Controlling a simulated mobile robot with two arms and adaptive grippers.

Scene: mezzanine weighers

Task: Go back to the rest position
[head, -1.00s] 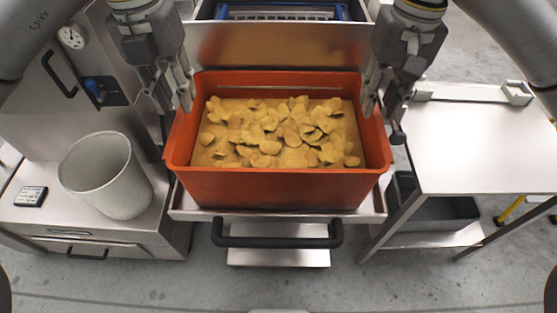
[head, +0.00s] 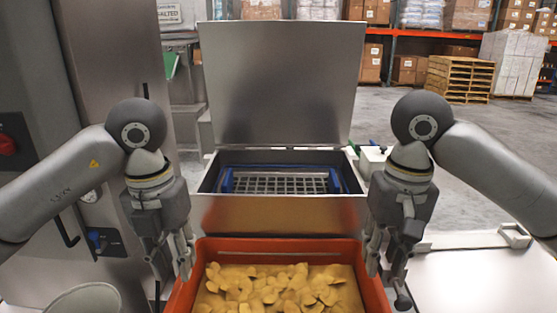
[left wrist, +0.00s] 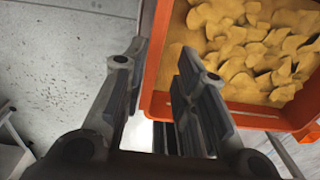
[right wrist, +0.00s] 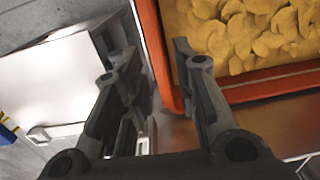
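My left gripper (head: 174,262) hangs fingers-down by the left rim of an orange crate (head: 300,246). My right gripper (head: 384,266) hangs by the crate's right rim. In the right wrist view its fingers (right wrist: 152,62) are also apart and empty, with the crate wall (right wrist: 157,50) beyond them. The crate holds a heap of yellow chips (head: 280,287). The bottom of the crate is cut off in the head view. Whether either gripper touches the rim I cannot tell.
Behind the crate stands a steel machine with a raised lid (head: 280,85) and a blue-framed grid (head: 280,182). A steel table (head: 465,280) is at right, a pale bucket (head: 88,299) at lower left. Open floor and pallets (head: 460,78) lie at the back right.

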